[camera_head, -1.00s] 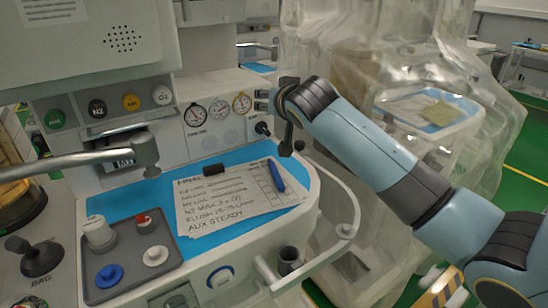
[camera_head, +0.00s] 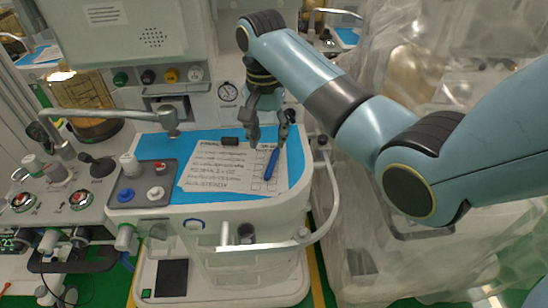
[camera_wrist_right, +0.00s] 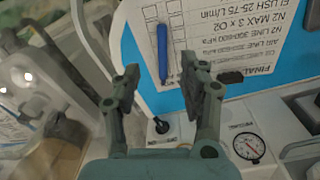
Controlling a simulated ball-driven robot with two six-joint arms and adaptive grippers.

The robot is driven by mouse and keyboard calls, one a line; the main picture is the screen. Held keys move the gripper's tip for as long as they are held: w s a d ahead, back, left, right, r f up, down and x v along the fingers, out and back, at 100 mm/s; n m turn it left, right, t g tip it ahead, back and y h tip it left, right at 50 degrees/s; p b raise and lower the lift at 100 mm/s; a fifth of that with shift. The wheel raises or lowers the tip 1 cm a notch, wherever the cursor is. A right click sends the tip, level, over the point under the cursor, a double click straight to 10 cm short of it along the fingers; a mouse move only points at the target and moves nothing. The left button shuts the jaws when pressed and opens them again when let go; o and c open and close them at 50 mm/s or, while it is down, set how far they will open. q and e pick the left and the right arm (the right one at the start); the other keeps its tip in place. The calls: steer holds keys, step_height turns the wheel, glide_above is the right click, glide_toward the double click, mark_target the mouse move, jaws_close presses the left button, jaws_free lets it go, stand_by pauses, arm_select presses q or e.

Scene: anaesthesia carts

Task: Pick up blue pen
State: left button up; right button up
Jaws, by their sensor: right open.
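My left gripper is out of view.
A black clip (camera_head: 230,141) sits at the paper's top edge. A grey tray (camera_head: 142,195) with knobs stands left of it, below a metal arm (camera_head: 110,117). A curved rail (camera_head: 330,205) borders the right edge. Clear plastic sheeting covers things at right.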

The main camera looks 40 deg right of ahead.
glide_above(269, 169)
step_height(269, 169, down, 4)
steer(key=shift+s+a+f, duration=0.1)
steer(key=shift+a+f, duration=0.05)
steer(key=shift+f, duration=0.65)
step_height(269, 169, down, 4)
steer(key=shift+r, duration=0.1)
steer(key=shift+f, duration=0.3)
steer(key=shift+c, duration=0.3)
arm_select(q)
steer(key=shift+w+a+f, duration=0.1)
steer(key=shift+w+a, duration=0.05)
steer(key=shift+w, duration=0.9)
arm_select(e)
jaws_close()
